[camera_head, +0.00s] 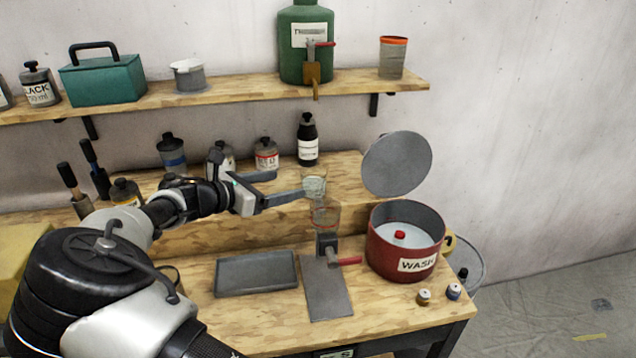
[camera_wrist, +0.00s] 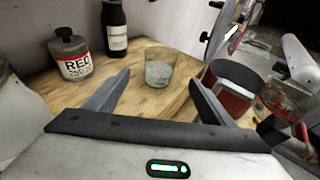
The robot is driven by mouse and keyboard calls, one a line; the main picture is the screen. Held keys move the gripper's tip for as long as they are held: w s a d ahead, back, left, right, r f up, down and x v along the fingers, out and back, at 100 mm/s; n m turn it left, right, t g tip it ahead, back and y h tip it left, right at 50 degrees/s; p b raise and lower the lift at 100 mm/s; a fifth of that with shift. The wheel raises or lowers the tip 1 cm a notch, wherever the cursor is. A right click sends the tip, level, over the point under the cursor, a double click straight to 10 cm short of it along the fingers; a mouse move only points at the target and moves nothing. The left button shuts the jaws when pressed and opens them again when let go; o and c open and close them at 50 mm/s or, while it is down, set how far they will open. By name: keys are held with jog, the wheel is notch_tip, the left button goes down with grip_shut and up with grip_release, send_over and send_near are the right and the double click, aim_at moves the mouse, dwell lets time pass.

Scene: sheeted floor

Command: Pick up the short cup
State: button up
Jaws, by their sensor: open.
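A short clear cup (camera_head: 314,184) stands upright on the raised wooden ledge, in front of my gripper (camera_head: 289,184). In the wrist view the clear cup (camera_wrist: 160,69) lies ahead of and roughly between the open fingers (camera_wrist: 161,80), beyond their tips. The gripper is open and empty, and no contact with the cup shows.
A bottle labelled RED (camera_wrist: 75,57) and a black bottle (camera_head: 307,140) stand behind on the ledge. A red WASH pot (camera_head: 403,265) with a raised round lid (camera_head: 397,164) is at the right. A grey tray (camera_head: 256,275) lies on the lower bench.

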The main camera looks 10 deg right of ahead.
aim_at(323, 178)
jog(key=x, duration=0.8)
jog(key=p+x, duration=0.1)
jog(key=x, duration=0.7)
jog(key=shift+f, duration=0.3)
jog(key=c, duration=1.2)
